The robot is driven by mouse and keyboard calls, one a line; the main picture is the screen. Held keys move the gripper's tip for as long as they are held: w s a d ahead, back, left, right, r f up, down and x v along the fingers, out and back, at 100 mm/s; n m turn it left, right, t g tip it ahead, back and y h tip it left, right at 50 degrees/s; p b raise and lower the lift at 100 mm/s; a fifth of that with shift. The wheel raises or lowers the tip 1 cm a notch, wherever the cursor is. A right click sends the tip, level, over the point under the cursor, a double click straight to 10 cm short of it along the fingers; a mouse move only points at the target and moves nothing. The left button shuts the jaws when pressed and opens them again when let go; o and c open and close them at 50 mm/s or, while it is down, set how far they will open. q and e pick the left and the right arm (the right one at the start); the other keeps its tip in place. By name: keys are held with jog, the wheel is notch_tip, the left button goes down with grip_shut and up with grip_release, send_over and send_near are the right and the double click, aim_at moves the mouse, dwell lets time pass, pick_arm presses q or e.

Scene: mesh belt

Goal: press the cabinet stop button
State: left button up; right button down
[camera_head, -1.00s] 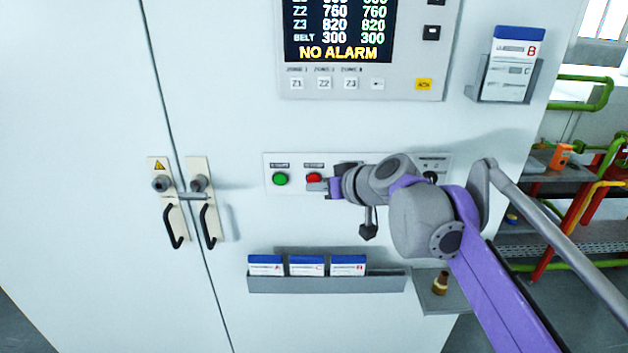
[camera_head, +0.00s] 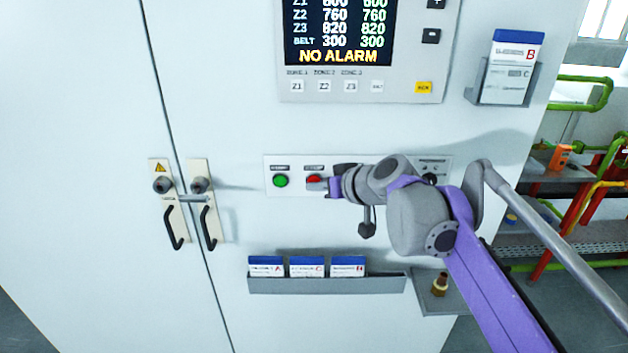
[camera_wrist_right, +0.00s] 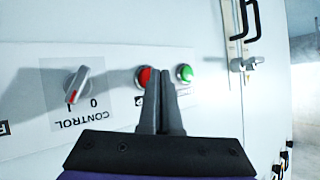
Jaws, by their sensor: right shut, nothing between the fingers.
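The red button (camera_head: 314,179) sits on a pale button panel (camera_head: 270,190) on the cabinet front, right of a green button (camera_head: 280,181). My right gripper (camera_head: 318,186) is shut and empty, with its tips at the lower edge of the red button. In the right wrist view the shut fingers (camera_wrist_right: 161,75) overlap the right side of the red button (camera_wrist_right: 144,76), with the green button (camera_wrist_right: 185,73) just to their right. I cannot tell whether the tips touch the red button. The left gripper is not in view.
A CONTROL rotary switch (camera_wrist_right: 77,84) is on the same panel. Above is a display (camera_head: 338,30) reading NO ALARM. Door handles (camera_head: 190,200) stick out at left. A card rack (camera_head: 325,284) is below, and a card holder (camera_head: 505,85) hangs at upper right.

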dwell(0.3)
jog(key=shift+w, duration=0.45)
dwell(0.4)
jog(key=shift+s, duration=0.1)
jog(key=shift+s+p, duration=0.3)
jog(key=shift+s, duration=0.5)
jog(key=s, duration=0.5)
dwell(0.4)
dwell(0.3)
